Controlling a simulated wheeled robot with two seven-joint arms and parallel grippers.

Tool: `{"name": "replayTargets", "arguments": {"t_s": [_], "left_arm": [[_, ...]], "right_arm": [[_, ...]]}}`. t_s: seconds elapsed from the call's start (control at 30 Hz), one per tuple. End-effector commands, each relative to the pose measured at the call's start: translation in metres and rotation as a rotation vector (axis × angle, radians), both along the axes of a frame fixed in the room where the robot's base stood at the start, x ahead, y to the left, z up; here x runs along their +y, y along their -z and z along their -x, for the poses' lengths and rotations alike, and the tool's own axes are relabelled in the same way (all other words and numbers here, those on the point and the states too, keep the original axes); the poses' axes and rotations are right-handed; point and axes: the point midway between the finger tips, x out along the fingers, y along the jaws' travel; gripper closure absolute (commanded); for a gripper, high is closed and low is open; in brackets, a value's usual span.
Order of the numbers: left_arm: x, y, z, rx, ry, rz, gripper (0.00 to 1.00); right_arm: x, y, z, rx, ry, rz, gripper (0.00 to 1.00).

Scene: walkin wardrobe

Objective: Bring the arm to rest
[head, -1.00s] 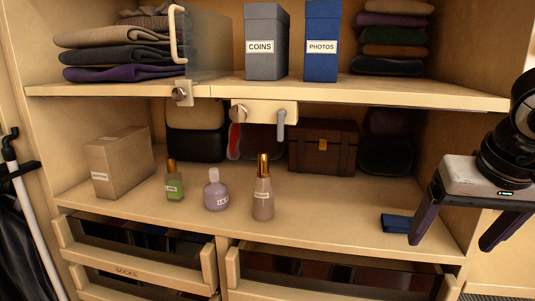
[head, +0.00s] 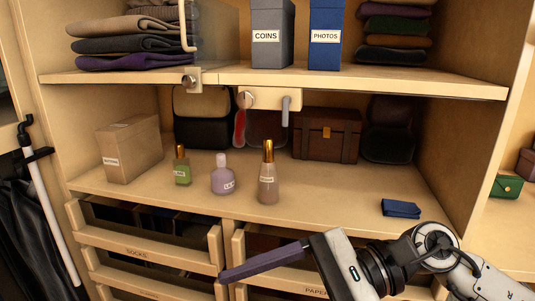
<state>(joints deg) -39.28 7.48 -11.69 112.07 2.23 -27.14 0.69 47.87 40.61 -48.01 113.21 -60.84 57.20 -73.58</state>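My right arm (head: 438,246) comes in from the lower right. Its gripper (head: 262,264) is in front of the drawers below the shelf, pointing left. One dark finger shows, set at the upper end of the gripper body. The other finger is not visible and seems to be below the picture edge. The earlier frame shows both fingers wide apart, with nothing between them. The gripper looks open and empty. My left gripper is not in view.
The shelf (head: 330,205) holds a green bottle (head: 182,168), a purple bottle (head: 223,178), a tall bottle (head: 268,180), a cardboard box (head: 132,150) and a blue wallet (head: 401,208). Open drawers (head: 150,250) stick out below, close behind the gripper.

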Motion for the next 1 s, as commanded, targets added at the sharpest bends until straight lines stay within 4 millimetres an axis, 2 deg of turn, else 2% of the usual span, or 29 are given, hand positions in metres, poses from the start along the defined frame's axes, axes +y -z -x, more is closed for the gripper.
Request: {"name": "replayTargets", "arguments": {"t_s": [0.03, 0.1, 0.2, 0.27, 0.33, 0.37, 0.43, 0.5, 0.57, 0.6, 0.67, 0.7, 0.8, 0.9, 1.0], "left_arm": [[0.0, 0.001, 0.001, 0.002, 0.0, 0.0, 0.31], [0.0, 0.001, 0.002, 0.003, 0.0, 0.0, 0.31], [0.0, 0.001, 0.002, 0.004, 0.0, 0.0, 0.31], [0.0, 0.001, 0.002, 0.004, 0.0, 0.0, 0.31], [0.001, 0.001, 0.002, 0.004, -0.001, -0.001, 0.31], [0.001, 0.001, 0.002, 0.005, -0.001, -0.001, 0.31], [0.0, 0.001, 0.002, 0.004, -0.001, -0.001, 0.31], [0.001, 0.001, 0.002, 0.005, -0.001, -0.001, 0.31], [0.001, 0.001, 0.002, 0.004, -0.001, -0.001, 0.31], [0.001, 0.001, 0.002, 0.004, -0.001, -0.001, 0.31], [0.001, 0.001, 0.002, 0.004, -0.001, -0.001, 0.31], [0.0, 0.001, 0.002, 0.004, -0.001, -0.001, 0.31], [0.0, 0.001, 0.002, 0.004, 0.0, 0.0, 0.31], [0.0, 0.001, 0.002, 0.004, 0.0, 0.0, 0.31], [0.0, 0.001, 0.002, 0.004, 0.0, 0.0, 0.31]], "right_arm": [[0.013, -0.008, 0.002, 0.19, 0.052, -0.117, 0.19], [0.021, -0.023, -0.007, 0.454, 0.131, -0.269, 0.19], [0.017, -0.031, -0.033, 0.854, 0.245, -0.477, 0.19], [0.007, -0.026, -0.054, 1.102, 0.313, -0.598, 0.19], [-0.011, -0.007, -0.079, 1.396, 0.391, -0.741, 0.19], [-0.02, 0.005, -0.089, 1.524, 0.425, -0.803, 0.19], [-0.044, 0.044, -0.108, 1.82, 0.503, -0.952, 0.19], [-0.07, 0.091, -0.118, 2.097, 0.578, -1.101, 0.19], [-0.089, 0.133, -0.118, 2.303, 0.634, -1.222, 0.19], [-0.101, 0.162, -0.114, 2.43, 0.668, -1.302, 0.19], [-0.116, 0.203, -0.102, 2.603, 0.718, -1.424, 0.19], [-0.126, 0.231, -0.091, -2.627, -0.727, 1.459, 0.19], [-0.147, 0.295, -0.055, -2.324, -0.651, 1.359, 0.19], [-0.161, 0.346, -0.013, -2.065, -0.589, 1.28, 0.19], [-0.17, 0.381, 0.025, -1.867, -0.541, 1.226, 0.19]]}}
